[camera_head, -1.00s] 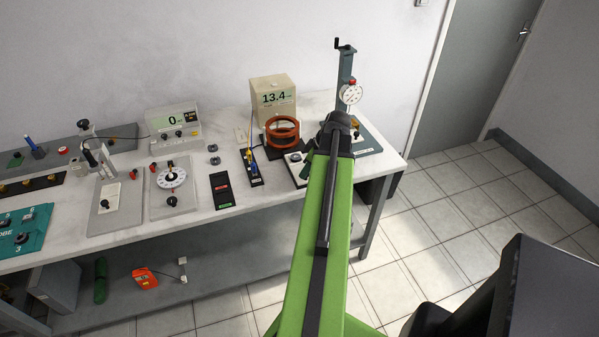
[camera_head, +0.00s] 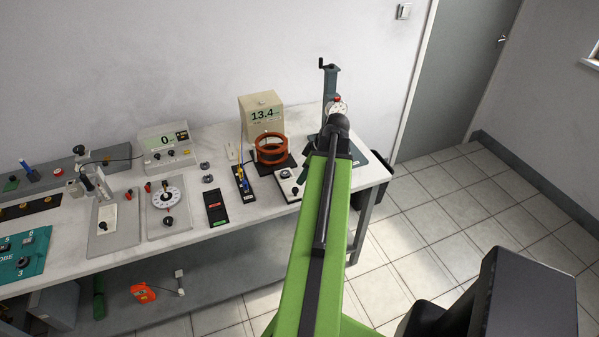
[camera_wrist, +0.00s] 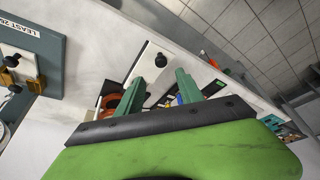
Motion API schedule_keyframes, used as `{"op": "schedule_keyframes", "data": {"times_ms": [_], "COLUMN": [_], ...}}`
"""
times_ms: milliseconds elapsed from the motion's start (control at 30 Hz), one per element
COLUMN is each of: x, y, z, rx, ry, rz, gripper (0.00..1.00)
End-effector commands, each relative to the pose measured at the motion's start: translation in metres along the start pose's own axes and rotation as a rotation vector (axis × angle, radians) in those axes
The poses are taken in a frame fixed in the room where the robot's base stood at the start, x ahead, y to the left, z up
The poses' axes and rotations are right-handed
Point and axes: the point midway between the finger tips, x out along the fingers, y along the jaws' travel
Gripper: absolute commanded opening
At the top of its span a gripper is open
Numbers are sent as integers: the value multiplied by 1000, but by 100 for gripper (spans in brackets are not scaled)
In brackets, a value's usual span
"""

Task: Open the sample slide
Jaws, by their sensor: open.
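No part is readably marked as the sample slide, so I cannot tell for certain which it is. A pale plate with a black knob (camera_head: 286,175) lies beside the orange ring coil (camera_head: 259,155) near the bench's right end. In the wrist view, a pale plate with a dark knob (camera_wrist: 152,66) shows just beyond my fingertips, and the orange coil (camera_wrist: 107,104) is partly hidden behind the left finger. My gripper (camera_wrist: 168,77) is open and empty, its two green fingers apart. In the head view my arm hides most of it.
A crank stand (camera_head: 329,85) with a dial gauge is partly behind my arm. A beige box reading 13.4 (camera_head: 264,99) stands behind the coil. A black plate with red and green labels (camera_head: 219,207) lies left. The bench's front edge (camera_head: 230,229) is close; floor is clear at right.

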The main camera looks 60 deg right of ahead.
Motion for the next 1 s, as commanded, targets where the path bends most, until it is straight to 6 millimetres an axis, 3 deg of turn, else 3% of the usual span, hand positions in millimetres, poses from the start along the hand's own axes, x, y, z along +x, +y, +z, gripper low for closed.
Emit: {"op": "schedule_keyframes", "data": {"times_ms": [33, 100, 333, 500, 1000], "x": [-25, -42, -82, -92, -91], "y": [0, 0, 1, 1, 1], "z": [-4, -4, -2, 0, 2], "rx": [2, 2, 2, 3, 3], "ry": [0, 0, 0, 0, -1], "rz": [1, 1, 3, 3, 3], "gripper": [44, 44, 44, 44, 44]}}
